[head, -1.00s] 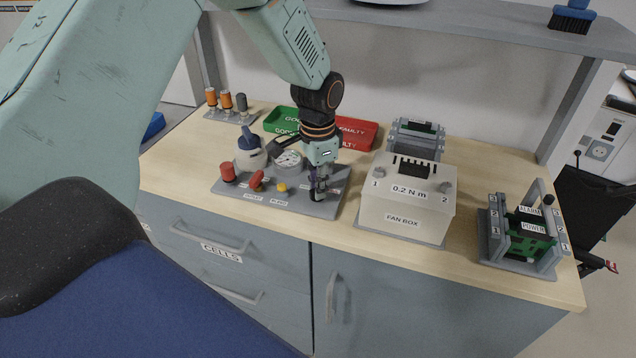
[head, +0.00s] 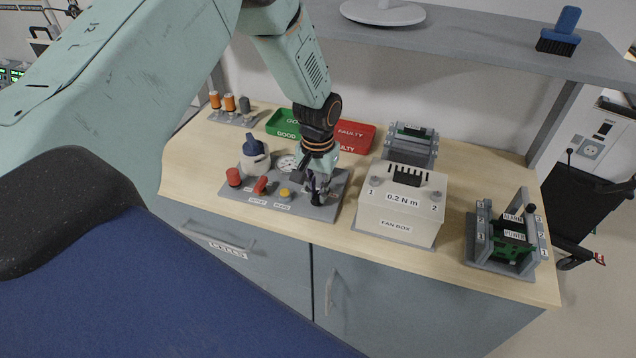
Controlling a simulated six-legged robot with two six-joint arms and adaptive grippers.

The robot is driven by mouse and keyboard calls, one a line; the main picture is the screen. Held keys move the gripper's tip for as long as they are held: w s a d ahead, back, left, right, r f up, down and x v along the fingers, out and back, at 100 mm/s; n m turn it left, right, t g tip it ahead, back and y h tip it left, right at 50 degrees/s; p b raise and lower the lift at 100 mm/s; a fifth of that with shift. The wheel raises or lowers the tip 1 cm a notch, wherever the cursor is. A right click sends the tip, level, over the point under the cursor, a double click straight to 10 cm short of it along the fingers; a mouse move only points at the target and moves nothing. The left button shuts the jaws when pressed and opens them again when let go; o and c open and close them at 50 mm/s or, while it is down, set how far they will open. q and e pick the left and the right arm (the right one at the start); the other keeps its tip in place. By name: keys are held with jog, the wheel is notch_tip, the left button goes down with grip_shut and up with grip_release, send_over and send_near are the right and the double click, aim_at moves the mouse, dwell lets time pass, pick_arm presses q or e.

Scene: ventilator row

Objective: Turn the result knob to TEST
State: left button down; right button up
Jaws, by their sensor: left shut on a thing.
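The grey test panel (head: 233,197) lies on the bench with a red button, a red lever, a yellow button and a round gauge (head: 287,163) on it. The result knob (head: 318,198) is a small dark knob at the panel's right end. My left gripper (head: 317,190) points down over it and is shut on it. The fingers hide most of the knob, and I cannot read its markings or its setting. My right gripper is not in view.
The white fan box (head: 395,232) stands close to the right of the panel. Green (head: 283,122) and red (head: 356,136) bins lie behind. A rack with a green board (head: 512,244) stands at the right end. A grey shelf (head: 470,38) overhangs the back.

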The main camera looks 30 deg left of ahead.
aim_at(318, 195)
pick_arm(q)
jog(key=shift+s+n+p, duration=0.2)
jog(key=shift+n+p, duration=0.1)
jog(key=shift+n, duration=0.3)
jog(key=shift+f, duration=0.1)
jog(key=c, duration=1.4)
grip_release()
jog(key=shift+o, duration=0.4)
jog(key=shift+w, duration=0.1)
jog(key=shift+w+r, duration=0.1)
jog(key=shift+r, duration=0.4)
notch_tip(318, 195, up, 11)
